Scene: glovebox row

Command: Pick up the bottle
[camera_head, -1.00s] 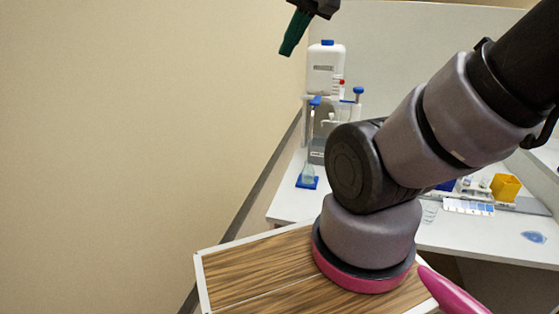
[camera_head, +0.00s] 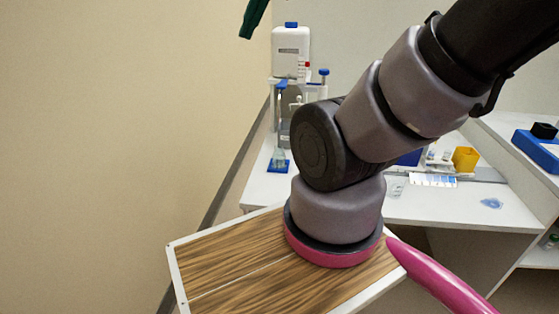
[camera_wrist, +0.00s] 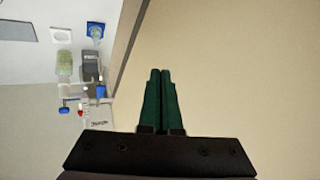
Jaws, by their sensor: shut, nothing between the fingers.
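A white bottle (camera_head: 291,50) with a blue cap and a dark label stands upright at the back of the white bench in the head view, near the beige wall. What looks like the same bottle shows at the lower left of the wrist view (camera_wrist: 100,117). My gripper (camera_head: 247,34) is at the top edge of the head view, mostly cut off, left of the bottle and apart from it. In the wrist view its green fingers (camera_wrist: 160,72) are together, with nothing between them, against the plain wall.
A blue-based flask (camera_head: 280,160) stands at the bench's left end, beside a grey device (camera_head: 289,104). A yellow box (camera_head: 465,159) and a blue-and-white card (camera_head: 433,180) lie farther right. A blue tray (camera_head: 540,150) is at the far right. The beige wall (camera_head: 110,120) bounds the left side.

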